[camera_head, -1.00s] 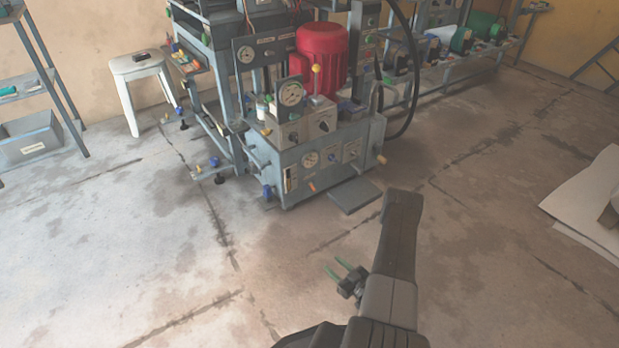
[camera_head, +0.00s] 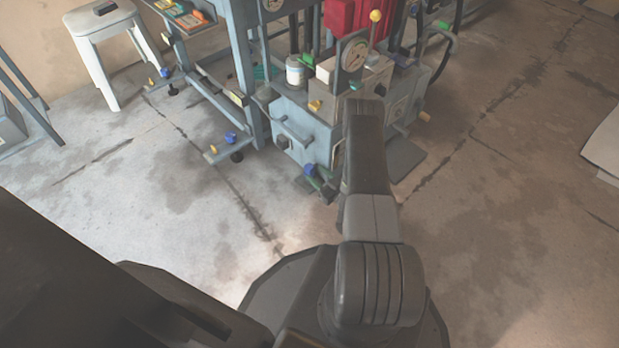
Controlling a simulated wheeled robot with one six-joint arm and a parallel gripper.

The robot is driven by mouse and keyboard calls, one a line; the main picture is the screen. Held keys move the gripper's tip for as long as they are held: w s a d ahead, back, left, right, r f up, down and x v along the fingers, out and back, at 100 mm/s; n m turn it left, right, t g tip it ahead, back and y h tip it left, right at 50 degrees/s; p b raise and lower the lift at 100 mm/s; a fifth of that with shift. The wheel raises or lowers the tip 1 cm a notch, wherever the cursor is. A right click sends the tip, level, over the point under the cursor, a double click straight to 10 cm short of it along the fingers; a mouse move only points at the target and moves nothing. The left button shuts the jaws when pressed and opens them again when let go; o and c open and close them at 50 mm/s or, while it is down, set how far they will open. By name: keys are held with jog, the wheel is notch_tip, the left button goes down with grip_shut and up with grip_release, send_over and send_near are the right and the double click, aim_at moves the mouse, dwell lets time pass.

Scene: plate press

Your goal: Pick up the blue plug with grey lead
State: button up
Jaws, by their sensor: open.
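A small blue piece (camera_head: 310,169) shows low at the left front corner of the blue-grey power unit (camera_head: 298,128). It may be the blue plug, but I cannot make out a grey lead on it. Other small blue pieces show on the foot of the grey frame (camera_head: 231,138) and near the white stool (camera_head: 164,73).
A red motor (camera_head: 349,14) is behind. A grey plate lies on the floor at right (camera_head: 408,172).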

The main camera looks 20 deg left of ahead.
aim_at(313, 170)
jog(key=b+x, duration=0.1)
jog(key=x, duration=0.4)
grip_shut()
jog(key=shift+r, duration=0.15)
